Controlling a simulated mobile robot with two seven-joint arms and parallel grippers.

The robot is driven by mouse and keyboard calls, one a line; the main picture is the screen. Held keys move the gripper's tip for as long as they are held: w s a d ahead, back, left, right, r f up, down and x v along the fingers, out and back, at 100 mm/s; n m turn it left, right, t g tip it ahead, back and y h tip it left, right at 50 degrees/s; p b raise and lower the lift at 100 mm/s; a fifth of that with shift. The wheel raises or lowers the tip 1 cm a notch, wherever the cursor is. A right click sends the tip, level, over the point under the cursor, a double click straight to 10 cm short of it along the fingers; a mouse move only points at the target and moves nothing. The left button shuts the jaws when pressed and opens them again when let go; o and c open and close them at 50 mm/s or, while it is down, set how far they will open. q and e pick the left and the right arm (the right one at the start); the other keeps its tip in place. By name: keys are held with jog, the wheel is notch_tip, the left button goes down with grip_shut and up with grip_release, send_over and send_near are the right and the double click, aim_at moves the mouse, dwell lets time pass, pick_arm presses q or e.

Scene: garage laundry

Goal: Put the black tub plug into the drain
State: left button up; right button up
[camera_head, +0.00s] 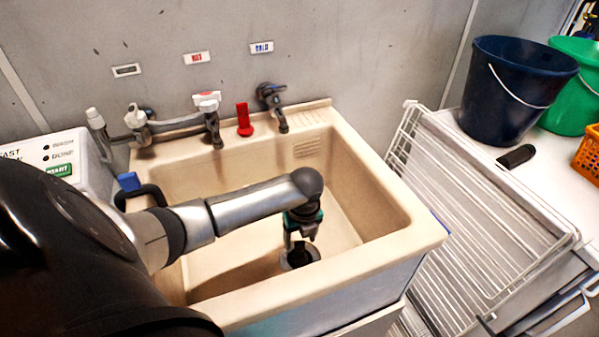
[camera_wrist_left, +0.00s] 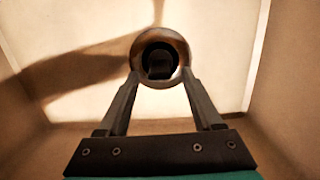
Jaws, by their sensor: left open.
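The beige tub sink (camera_head: 395,232) stands against the grey wall. My left gripper (camera_head: 299,240) reaches down into it from the left, fingers pointing at the tub floor. In the left wrist view, my open left gripper (camera_wrist_left: 161,78) has one finger on each side of a round metal drain ring (camera_wrist_left: 177,47). The black plug (camera_wrist_left: 158,66), with a raised grip, shows inside that ring and looks seated in it; whether it is fully down I cannot tell. In the head view the dark plug and drain (camera_head: 302,258) sit just below the fingertips, partly hidden. My right gripper is out of view.
Taps (camera_head: 208,122) and a red object (camera_head: 244,120) stand along the tub's back rim. A white wire rack (camera_head: 480,200) leans at the right, near a dark blue bucket (camera_head: 508,95) and a green bucket (camera_head: 575,85). The tub walls surround my gripper closely.

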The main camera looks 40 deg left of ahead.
pick_arm(q)
notch_tip(320, 180, up, 7)
jog(key=p, duration=0.1)
jog(key=shift+s+d+f+p, duration=0.2)
jog(key=shift+d+p, duration=0.15)
jog(key=shift+p, duration=0.05)
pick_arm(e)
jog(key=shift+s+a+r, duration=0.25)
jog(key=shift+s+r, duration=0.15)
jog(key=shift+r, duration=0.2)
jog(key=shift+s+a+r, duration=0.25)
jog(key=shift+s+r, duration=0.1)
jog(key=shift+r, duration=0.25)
pick_arm(q)
jog(key=shift+r, duration=0.15)
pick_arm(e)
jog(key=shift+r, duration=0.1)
